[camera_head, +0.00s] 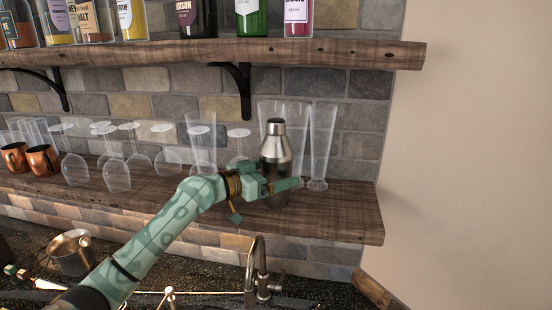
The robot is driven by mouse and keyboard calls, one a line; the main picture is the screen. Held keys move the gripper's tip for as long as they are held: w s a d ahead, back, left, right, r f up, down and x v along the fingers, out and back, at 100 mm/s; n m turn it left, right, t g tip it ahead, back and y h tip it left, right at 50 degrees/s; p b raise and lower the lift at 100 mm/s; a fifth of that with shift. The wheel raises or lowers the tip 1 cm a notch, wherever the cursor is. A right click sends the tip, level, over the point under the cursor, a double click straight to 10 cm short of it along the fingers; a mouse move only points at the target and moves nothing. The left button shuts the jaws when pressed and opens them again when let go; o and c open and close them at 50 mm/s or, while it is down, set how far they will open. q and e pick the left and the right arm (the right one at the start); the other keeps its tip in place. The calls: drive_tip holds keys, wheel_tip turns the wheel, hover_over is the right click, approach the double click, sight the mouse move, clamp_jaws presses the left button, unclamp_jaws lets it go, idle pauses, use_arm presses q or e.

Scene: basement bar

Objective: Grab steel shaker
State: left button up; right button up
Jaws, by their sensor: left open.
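The steel shaker (276,147) stands upright on the lower wooden shelf, toward its right end. Its cap and shoulders show; its lower body is partly hidden behind my left gripper. My left gripper (287,187) is at the shaker's lower half, on the end of the green arm coming in from the lower left. It is open. One finger crosses in front of the shaker; I cannot tell whether it touches. My right gripper is not in view.
Tall clear glasses (322,145) stand close behind and right of the shaker. Upturned stemmed glasses (116,172) and copper mugs (41,160) line the shelf to the left. The upper shelf (330,55) holds bottles. A faucet (259,272) rises below the shelf.

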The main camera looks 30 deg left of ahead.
use_arm(q)
drive_tip(key=shift+w+d+f, duration=0.15)
drive_tip(key=shift+w+d, duration=0.15)
drive_tip(key=shift+w, duration=0.1)
drive_tip(key=shift+s+a, duration=0.1)
drive_tip(key=shift+s, duration=0.05)
drive_tip(key=shift+c, duration=1.2)
drive_tip(key=c, duration=1)
drive_tip(key=shift+c, duration=0.2)
